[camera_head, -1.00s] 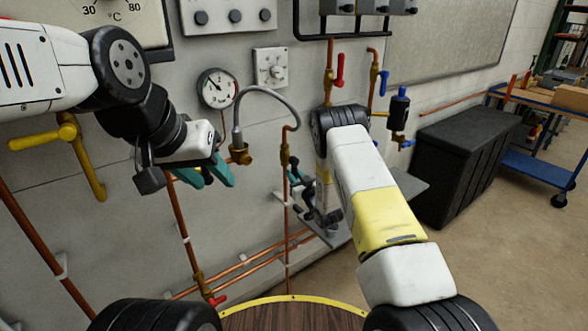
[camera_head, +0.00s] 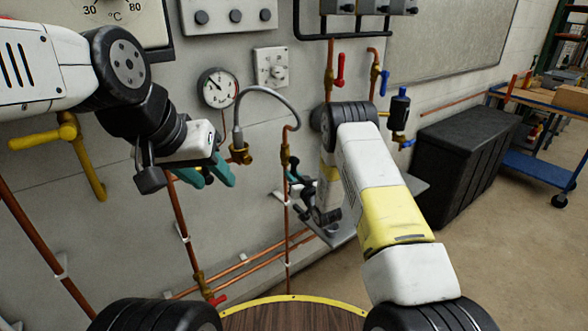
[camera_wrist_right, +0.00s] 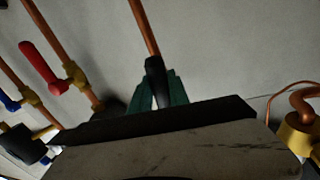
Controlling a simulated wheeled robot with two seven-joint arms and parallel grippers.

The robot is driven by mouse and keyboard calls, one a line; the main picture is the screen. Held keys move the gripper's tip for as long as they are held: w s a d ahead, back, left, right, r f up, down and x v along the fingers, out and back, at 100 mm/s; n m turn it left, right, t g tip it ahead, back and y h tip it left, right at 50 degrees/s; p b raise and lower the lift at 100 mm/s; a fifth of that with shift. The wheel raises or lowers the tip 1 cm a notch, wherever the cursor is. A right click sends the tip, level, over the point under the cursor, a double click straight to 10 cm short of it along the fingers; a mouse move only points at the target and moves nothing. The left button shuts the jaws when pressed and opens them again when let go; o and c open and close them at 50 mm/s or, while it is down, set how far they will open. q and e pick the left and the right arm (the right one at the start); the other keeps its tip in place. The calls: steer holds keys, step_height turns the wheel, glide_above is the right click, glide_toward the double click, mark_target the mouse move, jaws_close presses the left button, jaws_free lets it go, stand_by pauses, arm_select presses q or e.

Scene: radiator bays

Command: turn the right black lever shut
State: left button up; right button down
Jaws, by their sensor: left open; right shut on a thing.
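In the right wrist view a black lever (camera_wrist_right: 155,78) stands between the teal fingers of my right gripper (camera_wrist_right: 161,88), below the end of a copper pipe. The fingers are shut on it. In the head view my right gripper (camera_head: 292,174) is at the thin vertical copper pipe on the wall, largely hidden by my right arm; I cannot make out the lever there. How far the lever is turned is unclear. My left gripper (camera_head: 208,177) is open and empty in front of the wall, below the round gauge.
A red lever (camera_head: 340,69) and a blue lever (camera_head: 384,82) are on pipes above my right arm. A curved grey hose (camera_head: 265,92) hangs between the grippers. A yellow handle (camera_head: 42,136) is at left. A black chest (camera_head: 465,150) stands at right, with open floor before it.

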steer(key=s+a+r+m+g+y, duration=0.1)
steer(key=a+r+m, duration=0.1)
steer(key=m, duration=0.5)
steer(key=s+a+r+m+g, duration=0.1)
steer(key=a+r+m+g, duration=0.1)
steer(key=m, duration=0.5)
steer(key=shift+s+r+y, duration=0.4)
steer(key=shift+r, duration=0.45)
steer(key=c, duration=1.3)
jaws_free()
steer(key=shift+o, duration=0.2)
steer(key=shift+s, duration=0.1)
